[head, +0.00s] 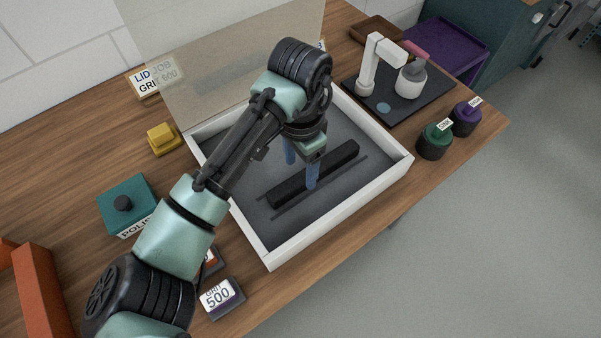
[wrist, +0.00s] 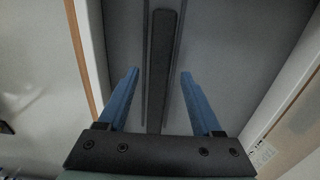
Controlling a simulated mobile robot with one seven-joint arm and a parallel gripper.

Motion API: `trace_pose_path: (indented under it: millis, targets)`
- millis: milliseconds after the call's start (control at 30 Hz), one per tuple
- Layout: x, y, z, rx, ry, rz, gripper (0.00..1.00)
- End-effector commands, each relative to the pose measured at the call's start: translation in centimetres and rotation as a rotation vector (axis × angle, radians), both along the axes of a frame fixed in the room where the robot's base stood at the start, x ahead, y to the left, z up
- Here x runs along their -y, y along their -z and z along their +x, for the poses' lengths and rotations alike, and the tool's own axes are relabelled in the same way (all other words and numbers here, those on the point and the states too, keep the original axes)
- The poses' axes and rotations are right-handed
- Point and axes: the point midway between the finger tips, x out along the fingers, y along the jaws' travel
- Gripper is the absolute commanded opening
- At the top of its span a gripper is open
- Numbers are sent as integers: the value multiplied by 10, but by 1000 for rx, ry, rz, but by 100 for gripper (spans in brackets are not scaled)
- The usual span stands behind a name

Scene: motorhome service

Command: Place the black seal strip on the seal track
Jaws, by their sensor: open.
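The black seal strip (head: 338,163) lies in the white-walled box (head: 343,225), on its grey floor. In the wrist view the strip (wrist: 162,60) runs lengthwise between two thin dark lines, which look like the edges of the seal track (wrist: 144,70). In the head view one such line shows along its near side. My gripper (head: 301,167) is above the middle of the strip, pointing down. Its blue fingers are open, one on each side of the strip, with a gap to it in the wrist view (wrist: 158,85). Whether the strip is fully seated is unclear.
A translucent lid (head: 215,60) stands raised at the box's back. A dark mat (head: 425,100) with a white stand is at the right, near green (head: 434,142) and purple-topped (head: 465,119) jars. A teal block (head: 127,204) and yellow block (head: 163,139) lie left.

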Motion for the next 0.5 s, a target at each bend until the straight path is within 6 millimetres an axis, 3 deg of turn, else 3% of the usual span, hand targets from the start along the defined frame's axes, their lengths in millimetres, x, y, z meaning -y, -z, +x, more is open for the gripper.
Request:
trace_pose_path:
  millis: [100,300,500]
  targets:
    - [1,-27,1,4,2,0,67]
    - [0,-64,0,2,2,1,67]
    - [0,-79,0,-1,0,1,67]
